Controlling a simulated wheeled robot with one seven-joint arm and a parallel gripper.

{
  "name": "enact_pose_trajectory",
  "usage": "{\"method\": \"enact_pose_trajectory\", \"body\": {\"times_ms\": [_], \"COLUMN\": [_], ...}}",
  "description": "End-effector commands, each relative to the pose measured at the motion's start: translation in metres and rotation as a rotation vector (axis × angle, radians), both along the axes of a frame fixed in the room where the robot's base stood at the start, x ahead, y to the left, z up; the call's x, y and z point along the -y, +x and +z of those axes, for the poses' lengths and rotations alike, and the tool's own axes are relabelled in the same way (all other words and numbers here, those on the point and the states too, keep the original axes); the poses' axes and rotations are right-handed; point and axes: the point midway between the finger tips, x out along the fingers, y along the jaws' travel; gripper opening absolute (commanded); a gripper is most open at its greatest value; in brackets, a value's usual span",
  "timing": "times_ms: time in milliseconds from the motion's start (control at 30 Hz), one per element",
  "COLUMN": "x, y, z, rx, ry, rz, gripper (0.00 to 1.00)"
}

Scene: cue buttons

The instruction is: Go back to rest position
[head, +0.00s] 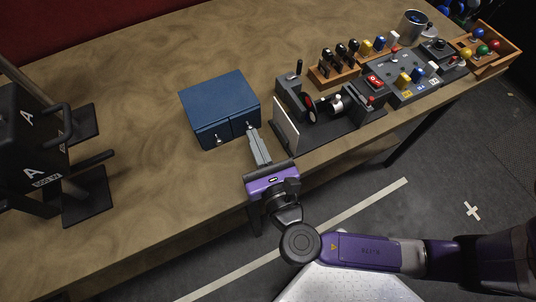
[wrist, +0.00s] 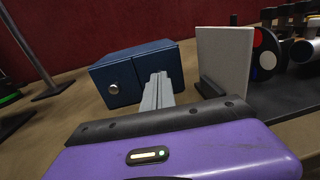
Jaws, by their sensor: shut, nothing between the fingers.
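My gripper (head: 258,146) reaches over the table's front edge in the head view, with its purple body below and its grey fingers together. The fingers are shut with nothing between them. In the wrist view the closed fingertips (wrist: 159,82) point toward the blue box (wrist: 118,66). The blue box (head: 219,107) stands on the wooden table (head: 150,75) just beyond the fingers and shows two front panels with small knobs. The fingertips overlap the right panel's lower part in view; I cannot tell whether they touch it.
An upright grey panel (head: 285,126) stands close right of my gripper, on a dark base with a machine. Wooden racks and a button box (head: 405,75) fill the right side. Dark stands marked A (head: 30,150) are at left. The table between them and the blue box is clear.

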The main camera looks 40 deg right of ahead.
Motion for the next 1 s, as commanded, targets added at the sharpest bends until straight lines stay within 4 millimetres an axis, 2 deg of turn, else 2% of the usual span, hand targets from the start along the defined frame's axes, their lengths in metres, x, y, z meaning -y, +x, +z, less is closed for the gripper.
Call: {"method": "enact_pose_trajectory", "body": {"times_ms": [300, 500, 867, 1000], "x": [-0.019, -0.029, -0.033, -0.053], "y": [-0.046, -0.067, -0.074, -0.083], "z": [0.000, 0.001, 0.002, -0.003], "rx": [0.000, -0.001, -0.004, -0.055], "ry": [0.000, 0.000, -0.004, -0.049], "rz": [0.001, 0.001, 0.006, 0.058], "gripper": [0.00, 0.00, 0.00, 0.00]}}
